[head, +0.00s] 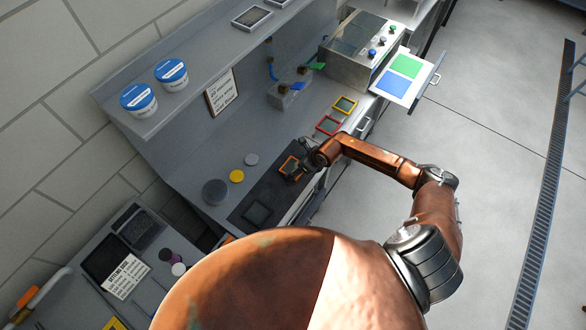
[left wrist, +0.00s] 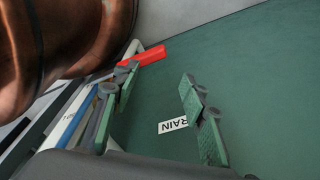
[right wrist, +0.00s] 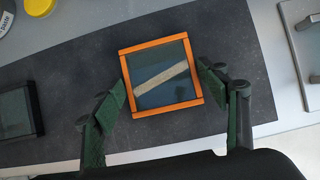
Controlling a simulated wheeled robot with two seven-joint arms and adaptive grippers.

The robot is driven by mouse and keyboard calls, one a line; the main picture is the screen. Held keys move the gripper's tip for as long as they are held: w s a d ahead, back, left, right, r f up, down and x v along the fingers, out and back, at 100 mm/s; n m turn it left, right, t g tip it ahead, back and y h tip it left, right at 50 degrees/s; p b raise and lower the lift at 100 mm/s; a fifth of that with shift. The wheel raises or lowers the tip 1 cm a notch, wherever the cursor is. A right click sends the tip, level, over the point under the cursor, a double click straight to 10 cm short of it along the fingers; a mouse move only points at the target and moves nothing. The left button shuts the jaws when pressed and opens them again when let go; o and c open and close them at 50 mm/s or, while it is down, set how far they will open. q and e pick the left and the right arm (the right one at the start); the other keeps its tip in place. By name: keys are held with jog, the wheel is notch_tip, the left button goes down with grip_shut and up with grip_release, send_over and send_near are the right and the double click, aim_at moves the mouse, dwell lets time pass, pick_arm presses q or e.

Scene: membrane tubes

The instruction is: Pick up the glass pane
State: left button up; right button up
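An orange-framed square pane (right wrist: 162,75) with a pale diagonal strip lies on a dark mat (right wrist: 75,75) in the right wrist view. It also shows in the head view (head: 290,167). My right gripper (right wrist: 162,82) is open, its green fingers on either side of the orange frame. I cannot tell whether they touch it. A dark-framed glass pane (right wrist: 18,112) lies on the mat to the left, and shows in the head view (head: 257,212). My left gripper (left wrist: 158,90) is open and empty above a green surface.
Red (head: 328,125) and yellow (head: 345,105) frames lie further along the bench. Round lids (head: 237,176) sit beside the mat. A box with knobs (head: 352,45) stands at the far end. A red-tipped object (left wrist: 142,57) is near my left gripper.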

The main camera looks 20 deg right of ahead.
jog(key=shift+c, duration=0.9)
jog(key=c, duration=0.6)
pick_arm(q)
jog(key=shift+w, duration=0.6)
pick_arm(e)
jog(key=shift+c, duration=0.3)
